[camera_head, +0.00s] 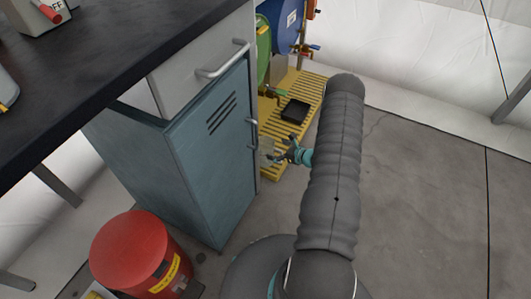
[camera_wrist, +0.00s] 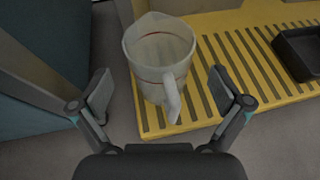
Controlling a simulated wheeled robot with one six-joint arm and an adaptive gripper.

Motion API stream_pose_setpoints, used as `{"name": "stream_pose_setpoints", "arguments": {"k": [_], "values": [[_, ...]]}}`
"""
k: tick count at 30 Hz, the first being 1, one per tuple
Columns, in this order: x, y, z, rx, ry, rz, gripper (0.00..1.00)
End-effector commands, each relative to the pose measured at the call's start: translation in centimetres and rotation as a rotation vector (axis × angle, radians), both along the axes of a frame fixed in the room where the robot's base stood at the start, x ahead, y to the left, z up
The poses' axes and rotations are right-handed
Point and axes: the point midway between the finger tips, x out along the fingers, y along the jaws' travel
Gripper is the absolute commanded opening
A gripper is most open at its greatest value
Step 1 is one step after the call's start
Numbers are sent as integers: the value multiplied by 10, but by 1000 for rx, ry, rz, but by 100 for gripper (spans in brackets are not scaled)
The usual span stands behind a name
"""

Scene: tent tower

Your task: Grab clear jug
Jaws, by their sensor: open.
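The clear jug (camera_wrist: 158,58) shows in the wrist view as a translucent pitcher with a reddish line round it and a handle toward me. It stands upright at the near left edge of a yellow slatted platform (camera_wrist: 214,95). My gripper (camera_wrist: 163,92) is open, with one finger on each side of the jug's lower picture area, and nothing is between its pads. The jug appears ahead of the fingers, apart from them. In the head view my gripper (camera_head: 292,152) is beside the cabinet, and the jug (camera_head: 267,147) is only a faint pale shape there.
A blue-grey cabinet (camera_head: 190,150) with handles stands close left of my gripper. A black tray (camera_head: 295,110) lies on the platform, near green (camera_head: 263,45) and blue (camera_head: 285,25) drums. A red bin (camera_head: 130,250) stands at lower left. The concrete floor at right is clear.

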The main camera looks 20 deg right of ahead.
Motion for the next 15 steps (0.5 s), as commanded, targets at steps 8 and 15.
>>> {"name": "stream_pose_setpoints", "arguments": {"k": [8, 15], "values": [[22, 13, -17, -1, 1, 4, 100], [41, 21, -25, 0, 0, 1, 100]]}}
